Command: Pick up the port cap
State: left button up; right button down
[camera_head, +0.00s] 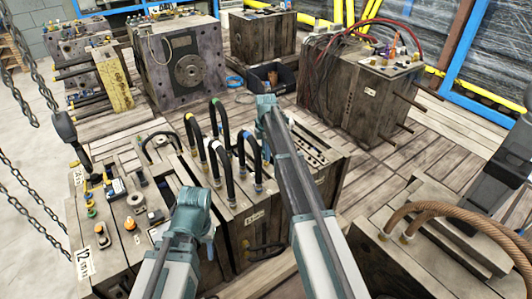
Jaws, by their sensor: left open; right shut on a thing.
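Several small cap-like fittings stand on the wooden-looking mould block at the left, among them an orange one (130,223) and a dark one (154,216). I cannot tell which of them, if any, is the port cap. My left gripper (208,246) is open beside the right side of that block; its fingers are mostly hidden by my own wrist. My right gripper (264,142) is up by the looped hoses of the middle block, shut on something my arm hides.
Looped black hoses (223,125) with coloured ends rise from the middle block. Chains (30,75) hang at the left. A block with brown hoses (440,212) stands at the right. Larger moulds (180,60) and a dark bin (270,77) stand behind. Planked floor (415,165) is clear at centre right.

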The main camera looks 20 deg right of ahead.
notch_tip(320, 180, up, 8)
jog(key=p, duration=0.7)
